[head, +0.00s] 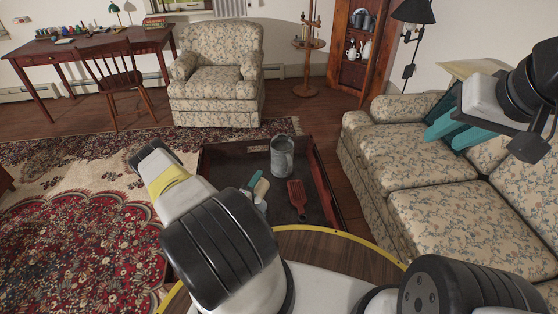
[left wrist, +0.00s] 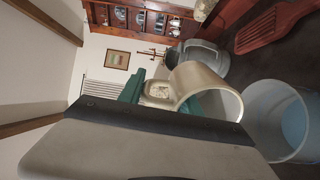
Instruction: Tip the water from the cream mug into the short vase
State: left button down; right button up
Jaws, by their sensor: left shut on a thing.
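My left gripper is shut on the cream mug (left wrist: 200,83), which shows in the left wrist view between the teal fingers. The mug looks tilted, with its mouth on the side towards the short vase; I cannot make out water in it. The short vase (left wrist: 288,115) is a pale blue, open cylinder close beside the mug, with a bluer inside. In the head view my left gripper (head: 253,184) is over the tray table, and my arm largely hides mug and vase. My right gripper (head: 450,133) is raised above the sofa, open and empty.
The dark tray table (head: 325,172) has raised sides. A floral sofa (head: 405,150) is at the right, an armchair (head: 215,80) behind.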

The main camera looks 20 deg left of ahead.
pick_arm(q)
jog(key=shift+w+d+f+g, duration=0.1)
jog(key=shift+w+f+g, duration=0.1)
jog(key=shift+w+g, duration=0.3)
jog(key=shift+w+f+g, duration=0.15)
jog(key=shift+w+g, duration=0.25)
jog(key=shift+g, duration=0.2)
jog(key=w+g, duration=0.1)
jog(key=w+f+g, duration=0.1)
jog(key=g, duration=0.1)
jog(key=shift+w+d+f, duration=0.1)
jog(key=shift+d+f, duration=0.05)
jog(key=shift+w+f+g+y, duration=0.15)
jog(key=shift+w+f+g, duration=0.4)
jog(key=shift+g, duration=0.5)
jog(key=shift+w+f+g+y, duration=0.1)
jog(key=shift+w+f+g, duration=0.25)
jog(key=shift+w+g, duration=0.55)
jog(key=shift+w+f+g+y, duration=0.15)
jog(key=shift+w+f+g, duration=0.35)
jog(key=shift+g, duration=0.65)
